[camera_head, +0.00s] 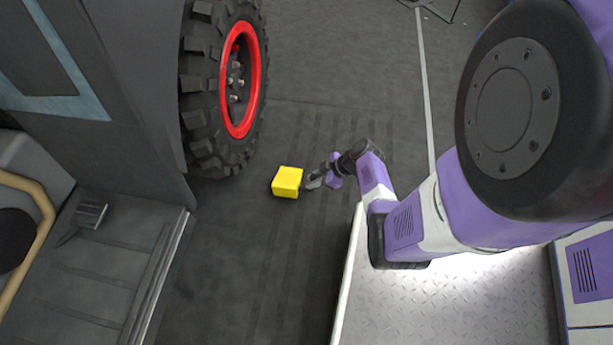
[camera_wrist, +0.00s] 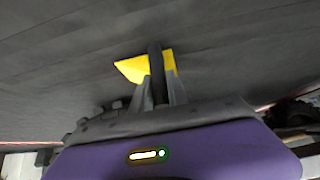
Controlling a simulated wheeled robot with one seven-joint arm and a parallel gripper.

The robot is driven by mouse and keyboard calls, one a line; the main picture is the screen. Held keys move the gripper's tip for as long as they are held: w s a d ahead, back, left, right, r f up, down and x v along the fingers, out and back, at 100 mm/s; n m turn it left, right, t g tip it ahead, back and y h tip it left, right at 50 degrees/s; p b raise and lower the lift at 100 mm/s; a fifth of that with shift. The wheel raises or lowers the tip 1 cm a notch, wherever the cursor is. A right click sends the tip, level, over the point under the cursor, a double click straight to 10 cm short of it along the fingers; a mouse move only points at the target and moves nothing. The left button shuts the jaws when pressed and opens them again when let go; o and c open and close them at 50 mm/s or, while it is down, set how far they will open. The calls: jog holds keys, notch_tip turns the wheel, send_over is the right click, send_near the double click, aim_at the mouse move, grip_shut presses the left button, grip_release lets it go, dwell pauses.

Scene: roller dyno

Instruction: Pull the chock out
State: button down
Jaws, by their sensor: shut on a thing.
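The yellow chock (camera_head: 287,182) is on or just above the dark floor in the head view, apart from the big black tyre (camera_head: 206,95) with the red rim, with bare floor between them. My gripper (camera_head: 311,182) reaches it from the right and is shut on it. In the wrist view the chock (camera_wrist: 134,68) shows on both sides of the dark fingers (camera_wrist: 157,90), which hide its middle. I cannot tell whether the chock touches the floor.
A grey panelled body (camera_head: 90,90) stands left of the tyre. A low platform with a metal edge (camera_head: 165,275) lies at the lower left. The dark floor around the chock is clear. A pale line (camera_head: 424,80) runs along the floor at the right.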

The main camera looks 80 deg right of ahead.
jog(key=s+d+b, duration=0.2)
jog(key=s+b, duration=0.2)
jog(key=s, duration=2)
jog(key=shift+s+f, duration=0.2)
jog(key=shift+f, duration=0.15)
dwell(0.5)
jog(key=c, duration=1.2)
grip_release()
jog(key=shift+a+f, duration=0.1)
jog(key=p+v, duration=0.3)
jog(key=v, duration=0.5)
